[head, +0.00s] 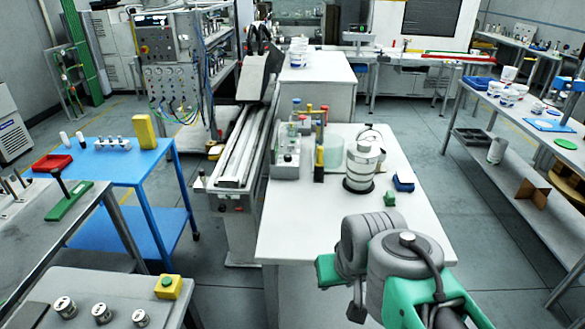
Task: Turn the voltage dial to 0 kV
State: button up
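I cannot tell for sure which part is the voltage dial, as no lettering is readable. A grey electrical cabinet (172,78) at the back left carries small round knobs or sockets, hanging cables and a red button (144,49) on yellow. Several round white-and-dark pieces, including one at the left (65,307), sit on the grey top at the bottom left; they are too small to identify. My arm, grey and green, is folded over the front right of the white table. I cannot make out my gripper or its fingers. No part of my arm touches the cabinet.
A yellow box with a green button (168,287) sits at the bottom left. A blue table (105,165) and a long rail machine (240,150) stand between me and the cabinet. The white table (300,225) holds bottles and a white canister (362,165).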

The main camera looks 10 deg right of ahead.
aim_at(288, 157)
jog(key=z, duration=1.1)
jog(key=i, duration=0.95)
jog(key=u, duration=1.5)
